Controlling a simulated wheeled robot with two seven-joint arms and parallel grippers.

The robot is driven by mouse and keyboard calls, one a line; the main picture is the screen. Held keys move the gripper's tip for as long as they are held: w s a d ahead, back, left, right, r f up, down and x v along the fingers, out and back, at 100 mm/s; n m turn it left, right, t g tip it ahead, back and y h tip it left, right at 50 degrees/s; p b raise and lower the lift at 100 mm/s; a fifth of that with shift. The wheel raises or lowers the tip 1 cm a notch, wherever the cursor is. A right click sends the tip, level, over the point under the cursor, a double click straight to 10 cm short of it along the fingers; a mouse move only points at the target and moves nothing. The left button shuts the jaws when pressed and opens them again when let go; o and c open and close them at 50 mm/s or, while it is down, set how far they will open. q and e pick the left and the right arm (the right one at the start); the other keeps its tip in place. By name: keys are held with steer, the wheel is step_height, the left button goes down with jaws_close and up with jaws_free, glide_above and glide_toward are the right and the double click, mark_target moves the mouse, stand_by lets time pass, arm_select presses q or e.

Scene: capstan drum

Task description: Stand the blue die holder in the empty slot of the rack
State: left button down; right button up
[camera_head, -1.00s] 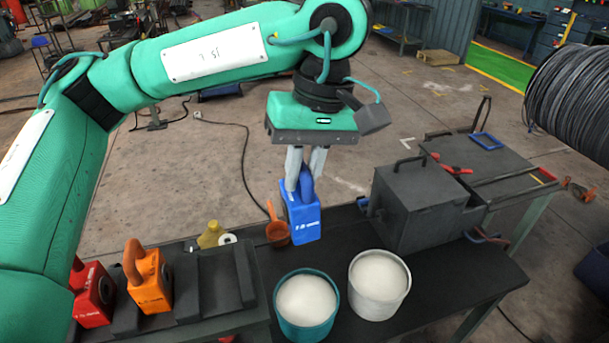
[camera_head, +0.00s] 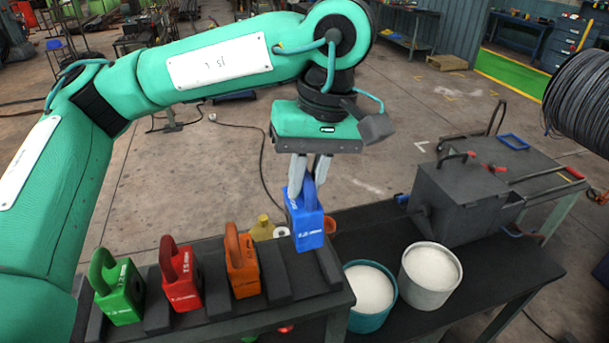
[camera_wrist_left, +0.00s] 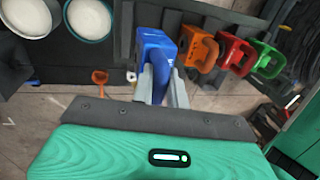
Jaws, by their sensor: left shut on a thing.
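My left gripper (camera_head: 307,186) is shut on the handle of the blue die holder (camera_head: 308,229), which hangs about upright below the fingers. The blue holder is at the right end of the rack (camera_head: 330,268), over or just behind the empty slot (camera_head: 290,268) right of the orange holder (camera_head: 243,266). I cannot tell its exact height or whether it touches the rack. The red holder (camera_head: 181,280) and green holder (camera_head: 119,292) stand further left. In the left wrist view, the blue holder (camera_wrist_left: 156,45) is between the fingers, beside the orange one (camera_wrist_left: 201,50). My right gripper is not in view.
A teal bucket (camera_head: 370,292) and a grey bucket (camera_head: 430,276), both with white contents, stand right of the rack. A dark box (camera_head: 460,200) is behind them. A yellow item (camera_head: 262,228) and an orange cup (camera_head: 331,222) are behind the rack. A wire coil (camera_head: 580,105) is at upper right.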

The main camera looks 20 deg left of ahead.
mark_target(304, 199)
arm_select(q)
steer(key=shift+b+x, duration=0.85)
steer(key=shift+x, duration=0.4)
steer(key=shift+w+d+f, duration=0.15)
steer(key=shift+f, duration=0.5)
steer(key=shift+f+b, duration=0.45)
steer(key=shift+s+f+b, duration=0.25)
steer(key=shift+f+b, duration=0.1)
steer(key=shift+b, duration=0.25)
steer(key=shift+s+f+b, duration=0.1)
steer(key=shift+f+b, duration=0.55)
steer(key=shift+b, duration=0.05)
steer(key=shift+f+b, duration=0.55)
steer(key=shift+f, duration=0.05)
steer(key=shift+s+f, duration=0.1)
steer(key=shift+f, duration=0.1)
